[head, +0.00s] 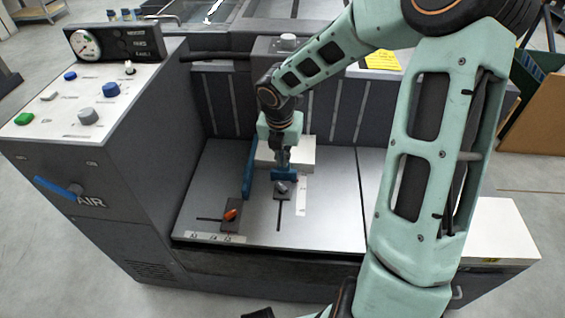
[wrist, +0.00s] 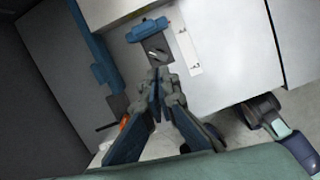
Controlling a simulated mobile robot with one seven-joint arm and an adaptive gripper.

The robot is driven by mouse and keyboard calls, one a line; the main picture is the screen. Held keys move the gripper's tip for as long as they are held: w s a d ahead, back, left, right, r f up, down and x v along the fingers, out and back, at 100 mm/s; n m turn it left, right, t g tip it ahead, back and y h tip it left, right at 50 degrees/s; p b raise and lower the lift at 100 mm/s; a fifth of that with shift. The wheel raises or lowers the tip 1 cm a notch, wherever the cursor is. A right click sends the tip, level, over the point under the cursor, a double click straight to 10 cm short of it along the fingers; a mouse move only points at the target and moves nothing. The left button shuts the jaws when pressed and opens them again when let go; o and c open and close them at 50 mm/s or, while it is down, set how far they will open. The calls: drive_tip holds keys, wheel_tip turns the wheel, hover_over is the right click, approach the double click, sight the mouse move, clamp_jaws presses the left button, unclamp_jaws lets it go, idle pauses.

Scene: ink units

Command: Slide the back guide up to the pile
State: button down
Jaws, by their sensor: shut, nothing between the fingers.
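The pile (head: 305,152) is a white block of sheets on the grey feed table. It also shows at the top of the wrist view (wrist: 112,10). The back guide (head: 287,175) is a blue bar on a dark block with a grey knob, on the near side of the pile. In the wrist view the guide's blue bar (wrist: 146,29) lies close along the pile's edge; I cannot tell whether they touch. My gripper (head: 283,163) is shut and empty, pointing down by the guide. In the wrist view its fingertips (wrist: 158,76) appear just below the dark block.
A blue side guide (head: 248,170) with a red-knobbed block (head: 231,214) stands left of the pile. A slot runs from the back guide toward the table's front. The control panel (head: 85,95) rises at left. The table (head: 335,215) is bare at right.

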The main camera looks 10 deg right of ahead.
sight(282, 169)
drive_tip(key=shift+n, duration=0.9)
drive_tip(key=b+x, duration=0.2)
drive_tip(key=x, duration=0.1)
drive_tip(key=b+x, duration=0.2)
drive_tip(key=x, duration=0.2)
drive_tip(key=a+b+x, duration=0.1)
drive_tip(key=b+x, duration=0.1)
drive_tip(key=x, duration=0.1)
drive_tip(key=shift+s+f, duration=0.3)
drive_tip(key=w, duration=0.2)
drive_tip(key=w+d, duration=0.1)
drive_tip(key=shift+r, duration=0.3)
drive_tip(key=shift+w+d+r, duration=0.1)
drive_tip(key=shift+w+d, duration=0.05)
drive_tip(key=shift+w, duration=0.25)
drive_tip(key=shift+w+r, duration=0.1)
drive_tip(key=shift+w, duration=0.05)
drive_tip(key=w+p, duration=0.1)
drive_tip(key=w+d+p, duration=0.1)
drive_tip(key=w, duration=0.1)
drive_tip(key=shift+r, duration=0.1)
drive_tip(key=shift+w+d, duration=0.15)
drive_tip(key=shift+w, duration=0.25)
